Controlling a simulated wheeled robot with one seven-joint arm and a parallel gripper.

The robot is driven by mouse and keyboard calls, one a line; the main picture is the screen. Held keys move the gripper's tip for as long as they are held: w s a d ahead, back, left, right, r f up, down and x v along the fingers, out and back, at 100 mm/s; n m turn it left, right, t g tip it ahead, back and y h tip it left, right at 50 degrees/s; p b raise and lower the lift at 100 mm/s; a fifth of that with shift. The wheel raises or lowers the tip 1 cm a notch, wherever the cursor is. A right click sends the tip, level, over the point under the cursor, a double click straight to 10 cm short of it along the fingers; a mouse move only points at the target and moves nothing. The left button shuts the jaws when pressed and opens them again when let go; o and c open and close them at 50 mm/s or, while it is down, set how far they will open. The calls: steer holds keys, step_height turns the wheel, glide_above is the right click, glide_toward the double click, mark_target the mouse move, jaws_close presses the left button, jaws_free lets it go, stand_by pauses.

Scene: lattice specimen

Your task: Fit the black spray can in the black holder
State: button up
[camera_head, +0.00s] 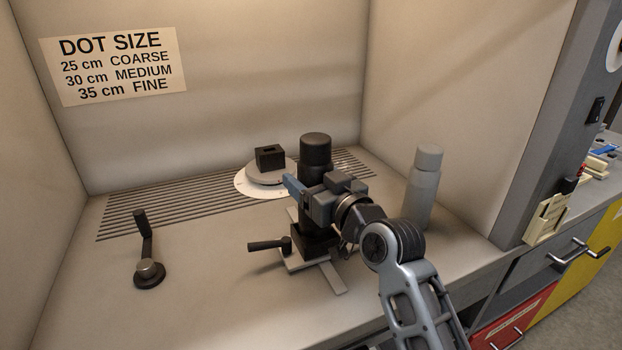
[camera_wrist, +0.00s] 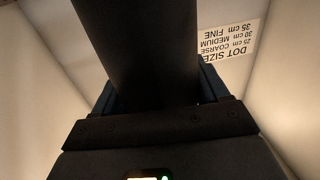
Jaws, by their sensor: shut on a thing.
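The black spray can (camera_head: 316,150) stands upright in the head view, above the black holder (camera_head: 318,244). My gripper (camera_head: 308,192) is shut around the can's middle. In the wrist view the dark can (camera_wrist: 150,45) fills the space between the two fingers of my gripper (camera_wrist: 158,85). The holder sits on a light cross-shaped base and has a black-handled lever (camera_head: 267,245) pointing left. My gripper and wrist hide the can's lower part, so I cannot tell whether its bottom is inside the holder or just above it.
A grey spray can (camera_head: 423,190) stands to the right of my arm. Behind, a black slotted block (camera_head: 270,156) sits on a round white turntable (camera_head: 252,183) over the slotted grille. A crank handle (camera_head: 147,262) stands at left. The front-left bench is clear.

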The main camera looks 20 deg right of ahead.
steer(key=shift+f, duration=0.15)
steer(key=shift+f+b, duration=0.35)
steer(key=shift+b, duration=0.15)
steer(key=shift+f+b, duration=1.2)
steer(key=shift+f, duration=0.2)
stand_by(1.1)
steer(key=o, duration=1.1)
steer(key=shift+s, duration=0.1)
steer(key=shift+s+d, duration=0.2)
steer(key=shift+s, duration=1)
steer(key=shift+s+d, duration=0.2)
steer(key=shift+s, duration=1)
steer(key=shift+s+d+b, duration=0.2)
steer(key=shift+s+b, duration=0.05)
steer(key=shift+s, duration=1.05)
steer(key=shift+s+d+b, duration=0.2)
steer(key=shift+s+b, duration=0.05)
steer(key=shift+s, duration=1)
steer(key=shift+s+d+b, duration=0.2)
steer(key=shift+s+b, duration=0.05)
steer(key=shift+s, duration=1.05)
